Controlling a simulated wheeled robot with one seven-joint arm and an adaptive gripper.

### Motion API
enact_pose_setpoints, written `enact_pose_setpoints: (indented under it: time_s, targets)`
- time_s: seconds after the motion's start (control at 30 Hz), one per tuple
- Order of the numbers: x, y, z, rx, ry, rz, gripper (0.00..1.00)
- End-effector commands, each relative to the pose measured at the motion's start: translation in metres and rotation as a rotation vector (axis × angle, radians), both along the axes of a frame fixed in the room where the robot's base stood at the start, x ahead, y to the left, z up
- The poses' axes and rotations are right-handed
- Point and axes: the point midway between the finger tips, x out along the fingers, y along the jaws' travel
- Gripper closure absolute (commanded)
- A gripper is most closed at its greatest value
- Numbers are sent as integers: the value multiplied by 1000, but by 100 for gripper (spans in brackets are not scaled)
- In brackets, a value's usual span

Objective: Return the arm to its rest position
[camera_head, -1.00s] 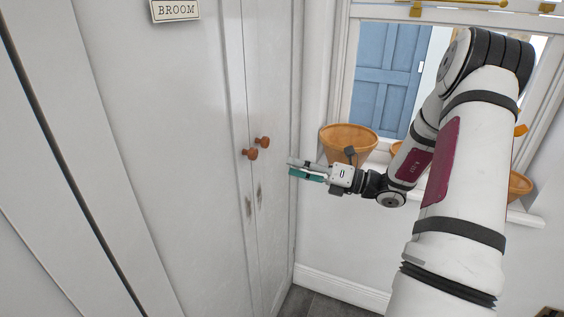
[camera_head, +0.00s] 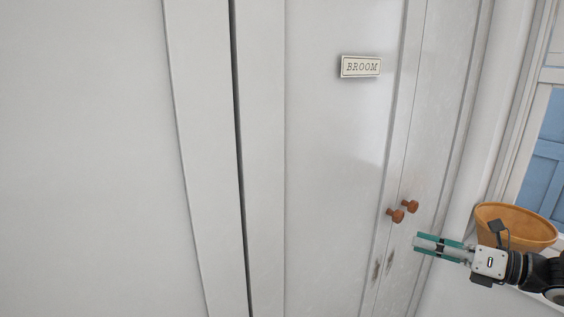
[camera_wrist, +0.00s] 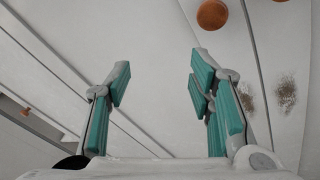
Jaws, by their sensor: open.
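My gripper (camera_head: 433,246) is at the lower right of the head view, with teal finger pads pointing left toward the white cabinet doors. It is open and empty. In the wrist view its two fingers (camera_wrist: 157,82) stand well apart, with nothing between them but the white surface behind. Most of my arm lies outside the head view; only the wrist part shows at the right edge.
White cabinet doors with a BROOM sign (camera_head: 361,67) fill the middle. Two brown knobs, a nearer one (camera_head: 396,215) and a farther one (camera_head: 410,206), sit just above-left of my gripper. An orange-brown bowl (camera_head: 515,226) stands by the window, close behind my gripper.

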Motion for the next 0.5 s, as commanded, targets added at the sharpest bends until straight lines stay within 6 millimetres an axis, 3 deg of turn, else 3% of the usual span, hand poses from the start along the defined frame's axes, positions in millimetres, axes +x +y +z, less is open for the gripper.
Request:
enact_pose_setpoints:
  time_s: [0.03,0.2,0.33,0.5]
  targets:
    - [0,27,5,-105,-28,86,52]
    - [-22,92,10,-442,-145,366,52]
    - [-46,127,11,-687,-264,580,52]
    - [-78,153,11,-992,-454,853,52]
